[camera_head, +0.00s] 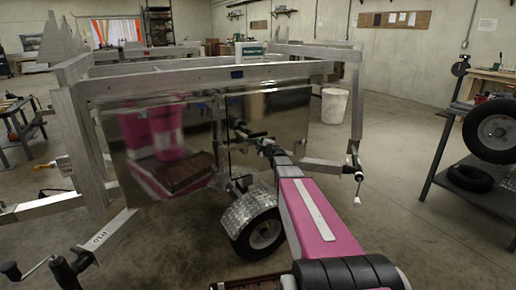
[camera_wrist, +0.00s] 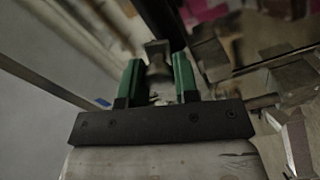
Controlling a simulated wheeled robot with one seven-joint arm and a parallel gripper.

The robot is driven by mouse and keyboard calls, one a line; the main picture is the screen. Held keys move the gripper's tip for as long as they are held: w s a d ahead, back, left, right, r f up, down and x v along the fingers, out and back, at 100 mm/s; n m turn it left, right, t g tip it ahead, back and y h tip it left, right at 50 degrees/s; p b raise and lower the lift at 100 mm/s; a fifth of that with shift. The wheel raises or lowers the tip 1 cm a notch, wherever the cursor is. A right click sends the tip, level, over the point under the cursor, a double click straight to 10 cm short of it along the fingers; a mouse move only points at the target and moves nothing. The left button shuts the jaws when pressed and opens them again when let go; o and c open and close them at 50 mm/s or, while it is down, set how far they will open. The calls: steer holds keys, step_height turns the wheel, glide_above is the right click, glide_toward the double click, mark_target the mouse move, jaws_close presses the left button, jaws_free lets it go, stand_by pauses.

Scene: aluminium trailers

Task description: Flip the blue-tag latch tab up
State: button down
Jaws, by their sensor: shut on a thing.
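The aluminium trailer (camera_head: 200,80) has a blue tag (camera_head: 237,74) on its upper rail, above the gap between two shiny panels. A small blue mark (camera_wrist: 103,102) also shows at the left in the wrist view. My gripper (camera_head: 240,127) reaches the latch hardware at that gap, below the tag. In the wrist view, the two green fingers of my gripper (camera_wrist: 158,66) are shut on a small dull grey piece, the latch tab (camera_wrist: 157,50). The picture is dark and blurred there, so the tab's exact angle and the finger contact are hard to tell.
Mirror-like panels (camera_head: 290,115) flank the gap. A trailer wheel (camera_head: 262,232) with a tread-plate fender stands below my arm. A crank jack (camera_head: 356,175) hangs at the right corner. A dark shelf with tyres (camera_head: 492,130) stands right; floor between is clear.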

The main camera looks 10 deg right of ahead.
steer(key=shift+d+r+n, duration=0.1)
steer(key=shift+r+n, duration=0.6)
steer(key=shift+n, duration=0.5)
steer(key=shift+r+n, duration=0.7)
steer(key=shift+n, duration=0.5)
steer(key=c, duration=0.9)
jaws_free()
steer(key=shift+o, duration=0.2)
steer(key=v, duration=1)
steer(key=shift+s+d, duration=0.15)
steer(key=shift+s, duration=0.2)
